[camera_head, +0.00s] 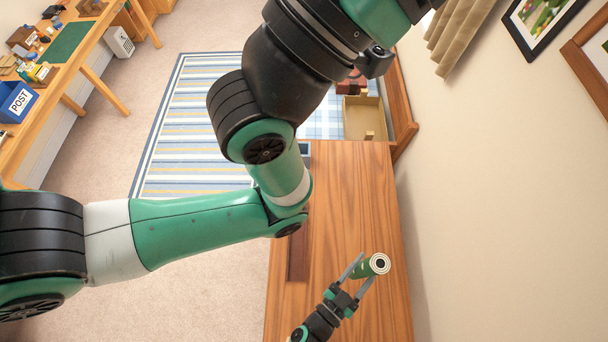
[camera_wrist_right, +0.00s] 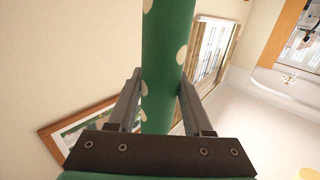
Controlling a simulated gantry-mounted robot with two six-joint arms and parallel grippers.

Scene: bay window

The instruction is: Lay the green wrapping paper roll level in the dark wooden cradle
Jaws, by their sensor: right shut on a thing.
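The green wrapping paper roll (camera_head: 376,264) is held above the wooden table, with its pale, ringed end turned up toward the head camera. It looks steeply tilted rather than level. In the right wrist view the roll (camera_wrist_right: 167,50) is green with cream spots and runs between the two fingers. My right gripper (camera_head: 363,270) is shut on it; it also shows in the right wrist view (camera_wrist_right: 163,105). A dark wooden piece, apparently the cradle (camera_head: 298,258), lies on the table left of the roll, partly hidden by my arm. My left gripper is not in view.
The wooden table (camera_head: 350,195) is bare around the roll. A tan open box (camera_head: 364,118) is beyond the table's far end. A wall stands close on the right. A desk with a blue post box (camera_head: 17,102) is far left.

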